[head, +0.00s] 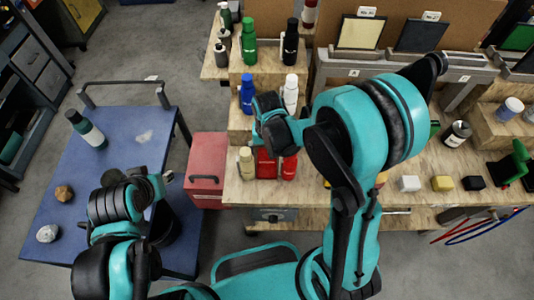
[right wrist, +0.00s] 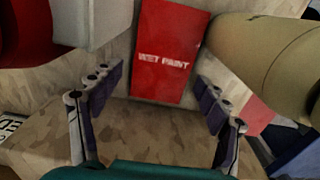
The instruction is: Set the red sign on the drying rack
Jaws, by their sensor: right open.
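The red sign reads "WET PAINT" in the right wrist view (right wrist: 163,60), where it stands between and beyond my fingers. In the head view the red sign (head: 265,163) is at the front left of the wooden bench, between bottles. My right gripper (right wrist: 158,88) is open and empty, with one finger on each side of the sign and no clear contact. In the head view my right gripper (head: 270,115) is above and behind the sign, its fingers mostly hidden. The grey rack (head: 355,72), marked A, holds upright panels at the back. My left arm is folded at the lower left.
A cream bottle (head: 246,162) and a red bottle (head: 289,165) flank the sign closely. Blue (head: 246,95) and white (head: 290,93) bottles stand behind. A red toolbox (head: 207,165) is left of the bench. A blue cart (head: 75,215) stands at left.

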